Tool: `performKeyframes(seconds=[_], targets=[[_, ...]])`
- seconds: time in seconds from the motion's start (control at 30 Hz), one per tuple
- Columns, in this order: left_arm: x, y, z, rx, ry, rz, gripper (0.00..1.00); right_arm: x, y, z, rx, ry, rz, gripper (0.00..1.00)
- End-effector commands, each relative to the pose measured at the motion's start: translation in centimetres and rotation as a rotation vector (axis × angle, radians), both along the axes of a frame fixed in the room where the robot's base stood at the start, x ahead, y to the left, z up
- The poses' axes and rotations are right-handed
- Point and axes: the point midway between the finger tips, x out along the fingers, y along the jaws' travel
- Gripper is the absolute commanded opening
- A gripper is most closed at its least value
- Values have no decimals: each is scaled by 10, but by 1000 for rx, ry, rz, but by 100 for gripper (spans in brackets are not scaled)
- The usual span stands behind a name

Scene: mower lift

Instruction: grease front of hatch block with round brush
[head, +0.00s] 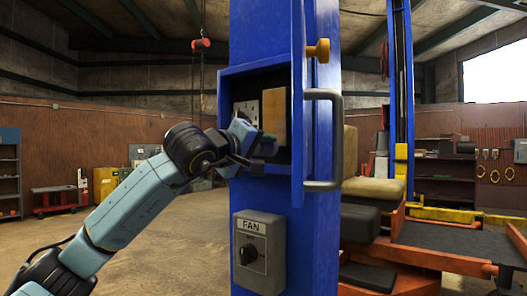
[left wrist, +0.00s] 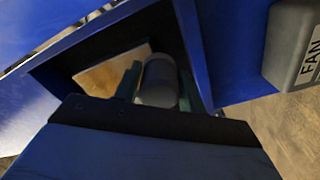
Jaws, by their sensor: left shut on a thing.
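The hatch block (head: 274,112) is a tan block standing inside the open hatch of the blue column. It also shows in the left wrist view (left wrist: 104,70), beyond my fingers. My left gripper (head: 257,146) is at the hatch opening, just below and in front of the block. In the left wrist view its teal fingers (left wrist: 157,88) are shut on a grey cylinder, which looks like the round brush (left wrist: 157,80). The brush's far end is hidden, so I cannot tell whether it touches the block. My right gripper is not in view.
The open hatch door (head: 298,90) sticks out right of the opening, with a brass knob (head: 318,51) and a grey handle (head: 336,140). A FAN switch box (head: 259,252) sits below the hatch. An orange lift (head: 420,258) stands at right.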

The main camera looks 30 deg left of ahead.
Motion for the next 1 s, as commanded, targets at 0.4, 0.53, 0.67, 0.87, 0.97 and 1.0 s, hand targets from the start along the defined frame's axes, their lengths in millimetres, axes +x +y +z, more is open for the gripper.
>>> performKeyframes(seconds=[0.4,0.53,0.67,0.87,0.97,1.0], targets=[[-42,4,-1,1,-3,1,22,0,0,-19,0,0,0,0],[-48,4,0,0,-2,0,22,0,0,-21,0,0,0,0],[-49,4,1,0,-2,0,22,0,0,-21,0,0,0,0],[-49,4,1,0,-2,0,22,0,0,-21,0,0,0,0],[-53,5,0,1,-3,1,22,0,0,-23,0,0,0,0],[-56,5,0,1,-3,1,22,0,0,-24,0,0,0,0]])
